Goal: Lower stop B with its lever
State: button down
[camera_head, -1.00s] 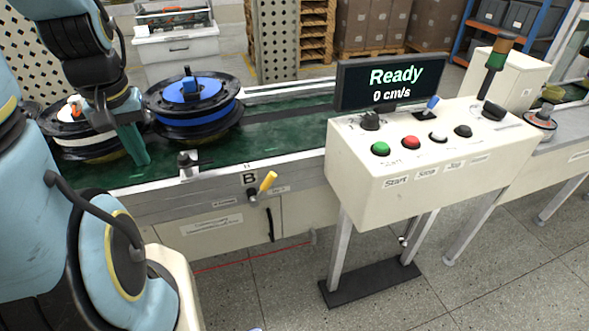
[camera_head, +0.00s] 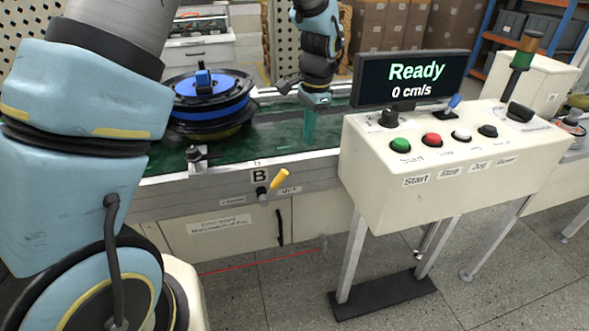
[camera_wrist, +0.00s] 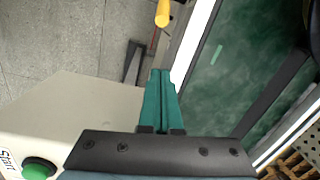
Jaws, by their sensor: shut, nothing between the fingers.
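The lever of stop B has a yellow handle (camera_head: 280,179) tilted up to the right, on the conveyor's front rail beside the B label (camera_head: 259,177). Its yellow end also shows at the top of the wrist view (camera_wrist: 163,13). The stop (camera_head: 197,157) is a small metal piece at the belt's near edge, left of the lever; I cannot tell its height. My gripper (camera_head: 309,125), with green fingers, is shut and empty above the belt, right of the lever and apart from it. The fingers (camera_wrist: 160,97) also show in the wrist view.
A blue and black reel (camera_head: 210,100) sits on the green belt (camera_head: 270,139) at the left. The control box (camera_head: 440,175) stands right of the lever, with buttons and a screen (camera_head: 412,80) reading Ready, 0 cm/s. The floor before the lever is clear.

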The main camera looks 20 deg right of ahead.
jog(key=shift+s+d+f, duration=0.1)
jog(key=shift+s+d, duration=0.05)
jog(key=shift+d, duration=0.25)
jog(key=f+p, duration=0.1)
jog(key=f, duration=0.5)
jog(key=f+p, duration=0.1)
jog(key=f, duration=0.2)
jog(key=shift+w+a+f+p, duration=0.3)
jog(key=shift+w+a+f, duration=0.05)
jog(key=shift+a+f, duration=0.05)
jog(key=shift+s+a+r+p, duration=0.1)
jog(key=shift+a+r+p, duration=0.2)
jog(key=shift+a, duration=0.25)
jog(key=shift+a+r+p, duration=0.3)
jog(key=shift+a, duration=0.25)
jog(key=shift+a+r, duration=0.1)
jog(key=shift+a, duration=0.6)
jog(key=shift+a+r, duration=0.1)
